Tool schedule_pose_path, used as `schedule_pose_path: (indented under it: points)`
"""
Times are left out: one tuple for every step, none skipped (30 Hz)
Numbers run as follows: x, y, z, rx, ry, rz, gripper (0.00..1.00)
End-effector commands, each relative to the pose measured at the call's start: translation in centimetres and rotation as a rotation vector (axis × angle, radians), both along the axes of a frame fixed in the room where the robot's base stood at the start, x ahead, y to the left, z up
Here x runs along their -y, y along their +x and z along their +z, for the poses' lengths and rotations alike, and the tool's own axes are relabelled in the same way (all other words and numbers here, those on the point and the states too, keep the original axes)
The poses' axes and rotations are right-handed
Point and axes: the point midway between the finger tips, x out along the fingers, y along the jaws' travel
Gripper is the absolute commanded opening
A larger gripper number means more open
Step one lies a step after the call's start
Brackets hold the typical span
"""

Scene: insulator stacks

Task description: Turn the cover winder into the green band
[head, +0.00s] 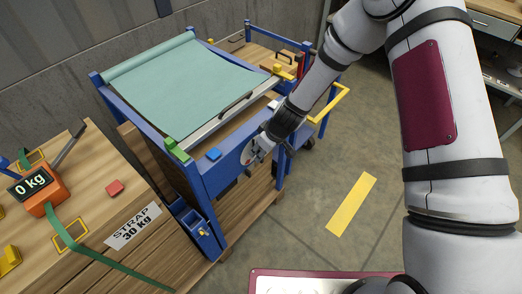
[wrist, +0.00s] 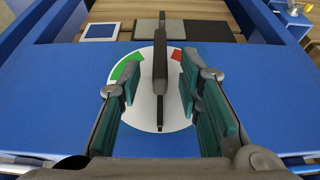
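The cover winder (wrist: 160,62) is a dark bar on a round white dial (wrist: 146,108) set in a blue panel. It stands upright in the wrist view, its wide part pointing up between the green band (wrist: 121,68) at upper left and a red band (wrist: 177,54) at upper right. My gripper (wrist: 160,86) is open, with one teal-padded finger on each side of the winder and a visible gap to both. The left finger partly hides the green band. In the head view my gripper (head: 259,148) is at the dial (head: 247,153), covering part of it.
The blue frame (head: 218,175) carries a pale green cover (head: 180,85) on top. A wooden bench (head: 85,225) with an orange scale (head: 45,190) and a green strap stands at left. The floor at right, with a yellow stripe (head: 351,204), is clear.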

Motion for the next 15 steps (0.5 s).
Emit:
schedule_pose_path:
  points:
    - [-0.11,0.07,-0.29,0.0,0.0,0.0,0.32]
    - [-0.14,0.1,-0.42,0.0,0.0,0.0,0.32]
    - [-0.17,0.11,-0.54,0.0,0.0,0.0,0.32]
    - [-0.19,0.12,-0.6,0.0,0.0,0.0,0.32]
    - [-0.2,0.13,-0.63,0.0,0.0,0.0,0.32]
    - [-0.21,0.14,-0.65,0.0,0.0,0.0,0.32]
    - [-0.21,0.14,-0.64,0.0,0.0,0.0,0.32]
    - [-0.21,0.14,-0.63,0.0,0.0,0.0,0.32]
    - [-0.21,0.14,-0.62,0.001,-0.001,0.0,0.32]
    - [-0.2,0.14,-0.62,0.001,-0.001,0.0,0.32]
    - [-0.2,0.14,-0.61,0.0,0.0,0.0,0.32]
    - [-0.2,0.14,-0.61,0.0,0.0,0.0,0.3]
    - [-0.2,0.13,-0.61,0.0,0.0,0.0,0.23]
    - [-0.2,0.14,-0.61,0.0,0.0,0.0,0.16]
    - [-0.2,0.14,-0.6,0.0,0.0,0.0,0.07]
